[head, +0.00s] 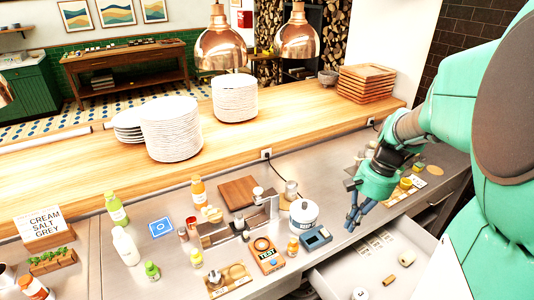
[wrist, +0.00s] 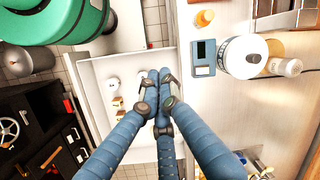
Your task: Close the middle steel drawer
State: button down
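A drawer (head: 335,272) stands pulled out from the steel counter at the lower right of the head view. Its light inside holds several small items, among them a tan cylinder (head: 406,258). In the wrist view the open drawer (wrist: 97,68) lies under my fingers, with small white and tan items in it. My gripper (head: 352,222) is above the drawer's counter-side edge in the head view, pointing down. Its blue fingers are together and hold nothing that I can see; they also meet in the wrist view (wrist: 159,78). The drawer's front and handle are hidden in the head view.
On the counter beside the drawer stand a white lidded pot (head: 303,216), a blue-grey scale (head: 316,238), an orange TEST device (head: 267,256) and small bottles. A wooden pass shelf (head: 290,125) with plate stacks runs behind. A dark cabinet (wrist: 40,130) shows at the wrist view's left.

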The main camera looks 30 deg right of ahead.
jog(key=s+d+f+m+t+y+p, duration=0.1)
jog(key=s+d+f+m+y, duration=0.15)
jog(key=s+d+f, duration=0.35)
jog(key=s+d+f+m+t+y, duration=0.1)
jog(key=s+d+f+m, duration=0.25)
jog(key=s+d, duration=0.4)
jog(key=s+d+f+m+t+y+p, duration=0.1)
jog(key=s+d+f+m+t, duration=0.1)
jog(key=s+d+f+m, duration=0.3)
jog(key=s+d+f+t+y, duration=0.1)
jog(key=s+d+f, duration=0.15)
jog(key=s, duration=0.35)
jog(key=s+a+f+m+t+h+p, duration=0.1)
jog(key=s+a+f+m+t+h, duration=0.3)
jog(key=s+f, duration=0.5)
jog(key=s+a+f+m+t+h+p, duration=0.1)
jog(key=s+a+f+m+t+h, duration=0.3)
jog(key=s, duration=1.2)
jog(key=a+f+m+t, duration=0.4)
jog(key=a+f+m, duration=0.1)
jog(key=f+m, duration=0.1)
jog(key=shift+a+f+p, duration=0.25)
jog(key=shift+a+p, duration=0.05)
jog(key=shift+p, duration=0.1)
jog(key=shift+w, duration=0.1)
jog(key=w+b, duration=0.1)
jog(key=w, duration=1.2)
jog(key=shift+w, duration=0.35)
